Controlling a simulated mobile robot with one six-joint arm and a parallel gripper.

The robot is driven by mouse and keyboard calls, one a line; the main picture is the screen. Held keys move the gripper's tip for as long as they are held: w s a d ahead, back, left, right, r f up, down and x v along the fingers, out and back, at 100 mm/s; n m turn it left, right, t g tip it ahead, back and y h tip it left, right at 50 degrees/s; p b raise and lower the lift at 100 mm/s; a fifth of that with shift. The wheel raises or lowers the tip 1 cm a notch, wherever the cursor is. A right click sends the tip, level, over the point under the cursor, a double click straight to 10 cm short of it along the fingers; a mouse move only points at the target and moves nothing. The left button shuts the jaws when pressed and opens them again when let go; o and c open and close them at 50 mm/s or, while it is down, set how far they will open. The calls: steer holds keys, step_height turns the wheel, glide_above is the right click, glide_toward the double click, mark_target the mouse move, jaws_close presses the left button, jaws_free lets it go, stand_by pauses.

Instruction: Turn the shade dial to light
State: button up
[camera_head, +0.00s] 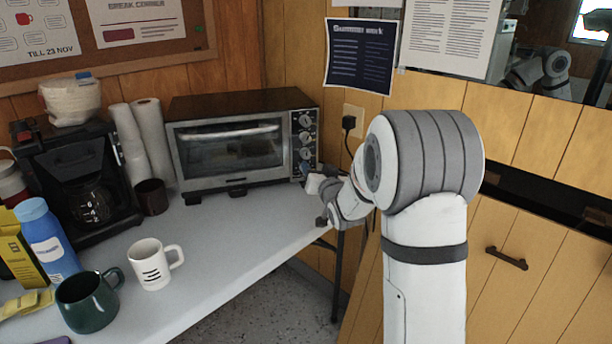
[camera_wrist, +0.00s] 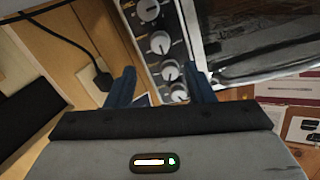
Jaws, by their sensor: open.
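The toaster oven (camera_head: 240,110) stands on the counter, with a column of several round dials (camera_head: 304,137) on its right-hand panel. In the wrist view the picture is turned over, and the dials (camera_wrist: 160,42) run down the panel left of the glass door. Their labels are too small to read, so I cannot tell which is the shade dial. My gripper (camera_wrist: 161,69) is open, its two dark blue fingers apart, with dials showing between them. None looks gripped. In the head view my gripper (camera_head: 318,184) is near the oven's lower right corner, partly hidden by my arm.
A wall outlet with a plugged-in black cord (camera_head: 348,122) is just right of the oven. A coffee maker (camera_head: 85,180), paper rolls (camera_head: 152,130), a white mug (camera_head: 150,264), a green mug (camera_head: 88,303) and a blue bottle (camera_head: 46,240) crowd the counter's left. The counter before the oven is clear.

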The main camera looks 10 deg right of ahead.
mark_target(307, 156)
steer(key=w, duration=0.5)
steer(key=w+a, duration=0.1)
steer(key=w, duration=0.2)
steer(key=shift+f, duration=0.25)
